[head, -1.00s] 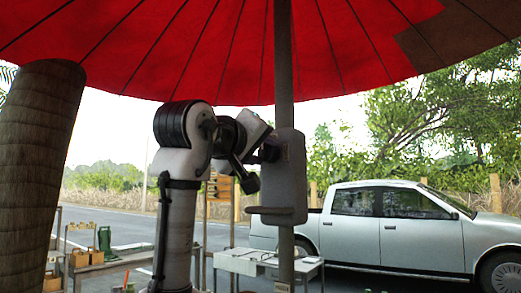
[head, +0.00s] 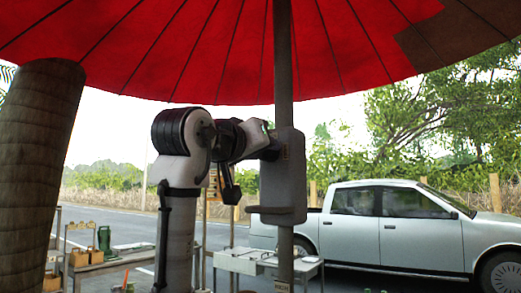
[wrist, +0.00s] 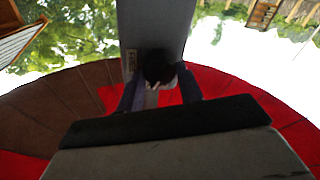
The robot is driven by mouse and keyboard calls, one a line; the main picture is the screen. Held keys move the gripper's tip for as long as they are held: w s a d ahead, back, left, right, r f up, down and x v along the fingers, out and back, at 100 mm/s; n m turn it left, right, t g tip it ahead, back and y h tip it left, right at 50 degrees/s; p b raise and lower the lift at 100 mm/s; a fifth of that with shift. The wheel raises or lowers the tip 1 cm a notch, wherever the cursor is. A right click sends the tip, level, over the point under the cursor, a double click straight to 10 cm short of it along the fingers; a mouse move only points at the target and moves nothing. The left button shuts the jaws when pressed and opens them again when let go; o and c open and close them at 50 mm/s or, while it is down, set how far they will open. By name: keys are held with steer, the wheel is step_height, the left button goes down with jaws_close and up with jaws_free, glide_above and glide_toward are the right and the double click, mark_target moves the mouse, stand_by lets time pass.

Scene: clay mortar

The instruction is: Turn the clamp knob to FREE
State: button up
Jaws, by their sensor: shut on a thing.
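The clamp is a grey box (head: 285,185) fixed on the umbrella pole, with a small ledge at its lower edge. Its dark round knob (wrist: 158,68) sits against the grey plate in the wrist view, between my two fingers. My gripper (wrist: 160,92) is shut on the knob. In the head view my gripper (head: 268,143) meets the left side of the box, and the knob is mostly hidden there. A small label (wrist: 130,62) lies beside the knob; I cannot read it or tell the knob's setting.
The red canopy (head: 200,55) spreads overhead around the pole (head: 284,70). A thick trunk (head: 38,160) stands at left. A white table (head: 240,262) is below the clamp, and a silver pickup (head: 410,235) is behind at right. Air left of the box is partly filled by my arm.

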steer(key=m+h, duration=0.1)
steer(key=m, duration=0.6)
steer(key=m+h, duration=0.1)
steer(key=m, duration=0.5)
steer(key=shift+f+m, duration=0.1)
steer(key=shift+m, duration=0.3)
steer(key=o, duration=1)
steer(key=b+v, duration=0.5)
steer(key=v, duration=0.8)
steer(key=shift+s+a, duration=0.25)
steer(key=shift+s, duration=0.1)
